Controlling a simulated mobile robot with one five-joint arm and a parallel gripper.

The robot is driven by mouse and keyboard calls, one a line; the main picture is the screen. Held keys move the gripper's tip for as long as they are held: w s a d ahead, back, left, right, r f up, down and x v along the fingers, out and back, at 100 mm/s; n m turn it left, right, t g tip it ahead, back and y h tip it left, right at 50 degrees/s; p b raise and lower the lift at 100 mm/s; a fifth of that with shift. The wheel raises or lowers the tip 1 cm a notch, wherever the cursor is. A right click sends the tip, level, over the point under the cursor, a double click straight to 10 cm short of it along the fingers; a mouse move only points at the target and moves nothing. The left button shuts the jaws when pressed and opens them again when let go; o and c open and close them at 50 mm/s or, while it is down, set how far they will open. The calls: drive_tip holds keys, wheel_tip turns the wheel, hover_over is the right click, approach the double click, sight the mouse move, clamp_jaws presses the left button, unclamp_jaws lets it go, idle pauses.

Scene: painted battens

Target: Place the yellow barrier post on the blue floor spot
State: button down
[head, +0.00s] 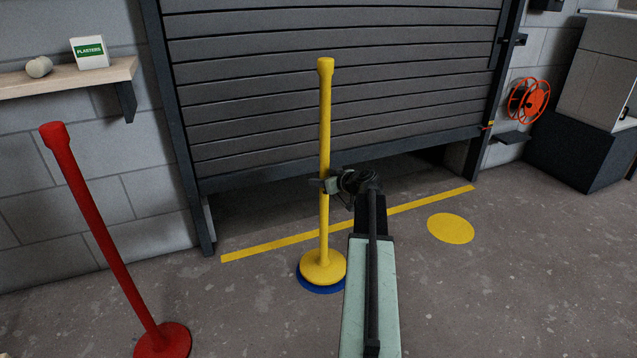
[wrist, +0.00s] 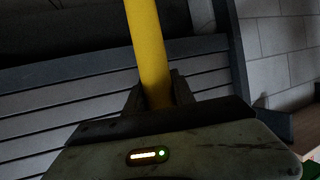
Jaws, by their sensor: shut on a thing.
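The yellow barrier post (head: 324,130) stands upright in the middle of the head view, its round base over the blue floor spot (head: 312,287). The blue shows as a rim along the base's front and left edge; the rest of the spot is hidden under the base. I cannot tell whether the base touches the floor. My gripper (head: 326,186) is shut on the post's shaft around mid-height. In the wrist view the yellow shaft (wrist: 148,50) runs between the two fingers.
A red post (head: 95,230) stands at the left. A yellow floor spot (head: 451,228) lies at the right, and a yellow floor line (head: 270,245) runs behind the post. A partly raised shutter (head: 240,100) is behind. A shelf (head: 60,80) is at the upper left.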

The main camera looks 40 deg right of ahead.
drive_tip(key=f+b, duration=0.3)
drive_tip(key=shift+w+d+f, duration=0.2)
drive_tip(key=shift+d+f, duration=0.05)
drive_tip(key=shift+d, duration=0.1)
drive_tip(key=c, duration=1.1)
unclamp_jaws()
drive_tip(key=shift+s, duration=0.1)
drive_tip(key=shift+o, duration=0.2)
drive_tip(key=p+v, duration=0.4)
drive_tip(key=v, duration=0.8)
